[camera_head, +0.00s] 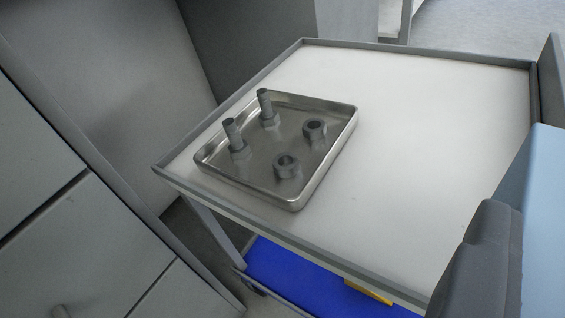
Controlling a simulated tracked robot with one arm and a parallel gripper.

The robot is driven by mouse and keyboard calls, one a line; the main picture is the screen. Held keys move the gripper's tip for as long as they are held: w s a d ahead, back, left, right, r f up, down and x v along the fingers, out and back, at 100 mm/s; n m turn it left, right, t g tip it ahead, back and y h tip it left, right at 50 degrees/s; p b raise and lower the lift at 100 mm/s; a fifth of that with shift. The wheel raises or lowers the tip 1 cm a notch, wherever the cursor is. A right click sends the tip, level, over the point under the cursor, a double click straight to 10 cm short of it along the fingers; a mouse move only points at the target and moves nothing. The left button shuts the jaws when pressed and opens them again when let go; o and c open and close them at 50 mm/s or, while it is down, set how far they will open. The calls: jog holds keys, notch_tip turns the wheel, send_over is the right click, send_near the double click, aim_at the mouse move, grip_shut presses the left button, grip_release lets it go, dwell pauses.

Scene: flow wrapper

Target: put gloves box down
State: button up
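A light blue box (538,215), which I take to be the gloves box, fills the right edge of the camera view and is cut off by it. One dark grey finger of my gripper (492,255) lies against the box's left side at the lower right. The other finger is out of view. The box appears held in my gripper, in front of the right part of a trolley top (420,130). The white trolley top has a raised grey rim.
A metal tray (335,135) stands on the trolley's left part, holding two upright bolts (236,137) and two nuts (287,165). The trolley top right of the tray is clear. Below is a blue shelf (290,275) with a yellow item (368,291). Grey cabinets (80,240) stand left.

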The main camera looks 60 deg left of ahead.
jog(key=shift+n+y, duration=0.4)
jog(key=shift+y, duration=0.1)
jog(key=s+f, duration=0.1)
jog(key=s+a+f, duration=0.1)
jog(key=s+f, duration=0.1)
jog(key=s, duration=0.1)
jog(key=shift+s+a+f, duration=0.1)
jog(key=shift+a+f, duration=0.2)
jog(key=shift+a, duration=0.05)
jog(key=b, duration=0.4)
send_over(430, 227)
jog(key=f, duration=0.2)
jog(key=shift+f+b, duration=0.45)
jog(key=shift+f, duration=1.1)
jog(key=shift+r, duration=0.1)
jog(key=o, duration=1)
